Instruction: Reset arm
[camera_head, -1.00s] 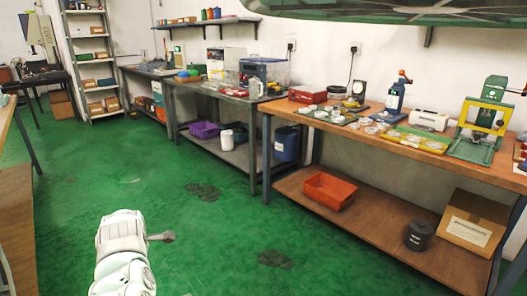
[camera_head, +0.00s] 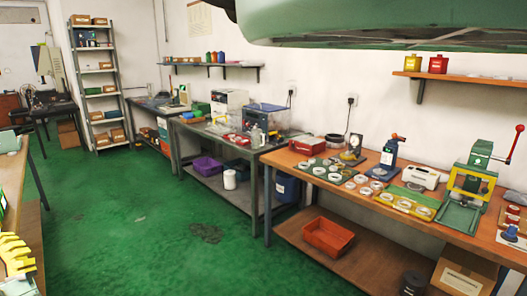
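My arm and gripper are not in view. The wooden workbench (camera_head: 436,223) on the right carries pale bearing rings. Several rings lie on a green board (camera_head: 304,167) at its left part, and several more lie loose near the middle (camera_head: 366,190). Others sit in a yellow tray (camera_head: 400,207). A blue press (camera_head: 387,160) with a red-tipped lever and a green press (camera_head: 468,198) with a yellow frame and a red lever stand on the same bench.
A large green overhead shape (camera_head: 370,22) fills the upper right. An orange bin (camera_head: 329,237) sits on the bench's lower shelf. A grey bench (camera_head: 224,145) and a tall shelf rack (camera_head: 97,85) stand farther back. The green floor (camera_head: 135,225) between the benches is clear.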

